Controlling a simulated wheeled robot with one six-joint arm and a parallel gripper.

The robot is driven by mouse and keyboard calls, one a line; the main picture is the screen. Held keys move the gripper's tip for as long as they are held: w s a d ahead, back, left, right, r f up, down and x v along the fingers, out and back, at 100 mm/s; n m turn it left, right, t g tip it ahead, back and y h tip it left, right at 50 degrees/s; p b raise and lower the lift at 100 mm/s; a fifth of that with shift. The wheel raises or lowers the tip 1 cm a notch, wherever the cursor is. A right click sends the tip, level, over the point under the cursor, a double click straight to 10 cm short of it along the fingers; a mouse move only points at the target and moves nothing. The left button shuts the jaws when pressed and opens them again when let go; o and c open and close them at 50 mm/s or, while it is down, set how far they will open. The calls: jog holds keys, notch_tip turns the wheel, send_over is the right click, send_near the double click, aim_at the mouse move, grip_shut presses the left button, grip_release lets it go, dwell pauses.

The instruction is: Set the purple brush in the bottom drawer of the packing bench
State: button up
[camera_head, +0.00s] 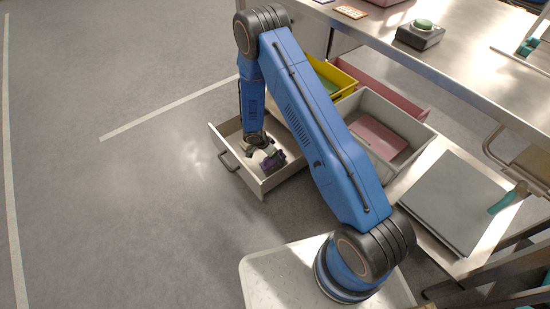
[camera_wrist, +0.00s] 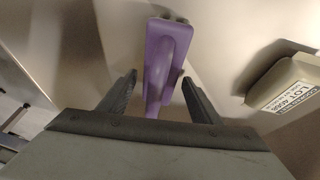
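The bottom drawer (camera_head: 229,164) of the packing bench is pulled open, a pale box with a dark bar handle on its front. My gripper (camera_head: 266,153) is down inside it, partly hidden by my own wrist. The purple brush (camera_head: 277,161) shows as a small dark purple shape at the gripper. In the wrist view the purple brush (camera_wrist: 165,60) lies between the two fingers of my gripper (camera_wrist: 160,78), its narrow end toward the palm. A gap shows on each side, so the fingers stand open. Whether the brush rests fully on the drawer floor is hard to tell.
A cream block with a LOT label (camera_wrist: 286,82) is to the right of the brush in the wrist view. Grey (camera_head: 405,106) and yellow (camera_head: 342,78) bins stand right of the drawer. The metal bench top (camera_head: 460,65) is above. Floor left of the drawer is clear.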

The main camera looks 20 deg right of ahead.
jog(key=v, duration=1.2)
jog(key=s+d+r+n+t+y, duration=0.1)
jog(key=s+d+r+n, duration=0.2)
jog(key=r, duration=0.9)
jog(key=s+d+r, duration=0.4)
jog(key=s+r, duration=0.1)
jog(key=r, duration=0.7)
jog(key=s+d+r+n+t+y, duration=0.1)
jog(key=s+d+r+n, duration=0.15)
jog(key=r, duration=0.95)
jog(key=s+d+r+n+t+y, duration=0.1)
jog(key=s+r+n, duration=0.3)
jog(key=s, duration=1)
jog(key=s+d+r+n+t+y, duration=0.1)
jog(key=s+r+n, duration=0.2)
jog(key=s+r, duration=0.5)
jog(key=s, duration=0.6)
jog(key=shift+r+n+y, duration=0.3)
jog(key=shift+r+n, duration=0.05)
jog(key=shift+d, duration=0.1)
jog(key=shift+c, duration=0.6)
